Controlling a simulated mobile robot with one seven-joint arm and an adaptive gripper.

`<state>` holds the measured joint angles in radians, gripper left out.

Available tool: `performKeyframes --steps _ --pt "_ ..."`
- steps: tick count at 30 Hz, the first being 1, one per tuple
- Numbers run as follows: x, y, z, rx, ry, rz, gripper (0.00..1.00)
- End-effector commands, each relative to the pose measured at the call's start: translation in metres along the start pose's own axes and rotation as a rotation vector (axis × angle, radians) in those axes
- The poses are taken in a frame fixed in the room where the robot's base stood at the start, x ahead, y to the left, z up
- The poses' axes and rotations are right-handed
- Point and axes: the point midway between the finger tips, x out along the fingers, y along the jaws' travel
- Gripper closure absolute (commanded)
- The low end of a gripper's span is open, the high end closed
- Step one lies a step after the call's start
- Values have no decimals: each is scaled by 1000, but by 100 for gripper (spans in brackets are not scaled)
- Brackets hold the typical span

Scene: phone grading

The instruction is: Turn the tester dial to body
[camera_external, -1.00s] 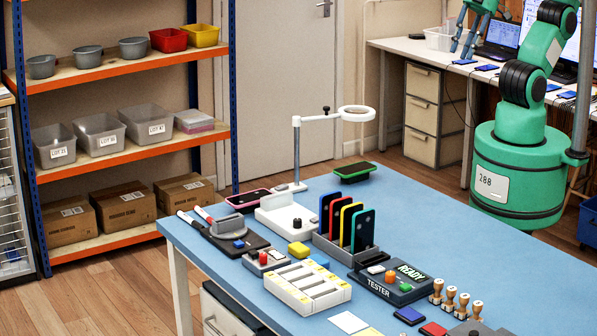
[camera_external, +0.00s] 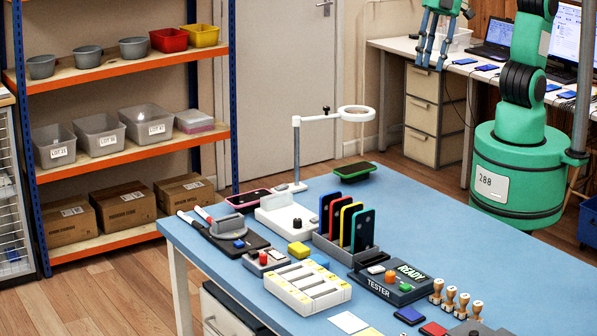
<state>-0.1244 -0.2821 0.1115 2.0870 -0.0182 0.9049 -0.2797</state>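The tester (camera_external: 366,287) is a dark box on the blue table, marked TESTER, with a lit READY display (camera_external: 411,271). The fingers look spread and empty. It is far above and behind the tester, touching nothing.
A rack of coloured phones (camera_external: 345,222) stands just behind the tester. Wooden-handled stamps (camera_external: 450,297) stand to its right. A ring magnifier on a post (camera_external: 297,150) rises at the table's back. The table's right side (camera_external: 480,245) is clear.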

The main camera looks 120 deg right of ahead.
Motion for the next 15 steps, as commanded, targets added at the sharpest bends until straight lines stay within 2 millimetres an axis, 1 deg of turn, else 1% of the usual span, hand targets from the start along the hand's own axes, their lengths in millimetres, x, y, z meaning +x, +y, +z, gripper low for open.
performKeyframes --steps 1,3,8,15 --pt "10 -1 -12 -24 -12 -6 63" --pt "21 -2 -28 -58 -25 -12 63" --pt "50 -6 -63 -136 -54 -26 63" --pt "102 -17 -112 -253 -96 -50 63"
